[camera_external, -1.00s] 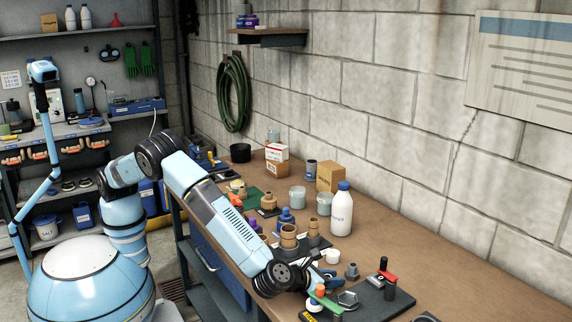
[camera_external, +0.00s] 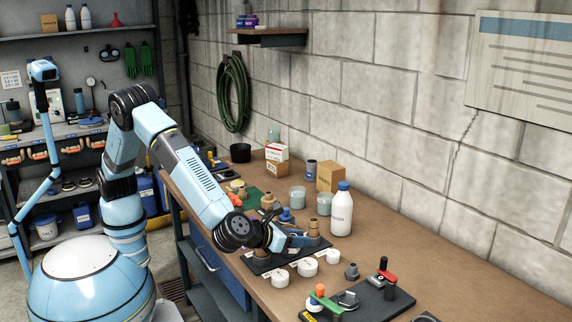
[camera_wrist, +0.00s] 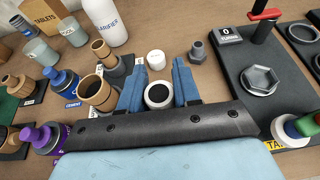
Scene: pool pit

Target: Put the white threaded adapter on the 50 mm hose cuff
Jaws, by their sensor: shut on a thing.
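My gripper (camera_external: 296,240) is over the bench near the tan cuffs; its blue fingers (camera_wrist: 159,78) are shut on a white ring-shaped adapter with a dark bore (camera_wrist: 159,96). In the external view the arm hides most of it. A wide tan cuff (camera_wrist: 97,92) stands upright, just left of the left finger in the wrist view. A narrower tan cuff (camera_external: 314,229), also in the wrist view (camera_wrist: 102,50), stands behind it. The adapter is beside the wide cuff, not on it. I cannot read which cuff is 50 mm.
White round fittings (camera_external: 280,278) (camera_external: 307,267) (camera_external: 333,256) stand on the bench in front. A grey fitting (camera_external: 351,271) and a dark board with a red-handled tool (camera_external: 370,300) are to the right. A white bottle (camera_external: 341,214) stands behind the cuffs; jars and boxes are farther back.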

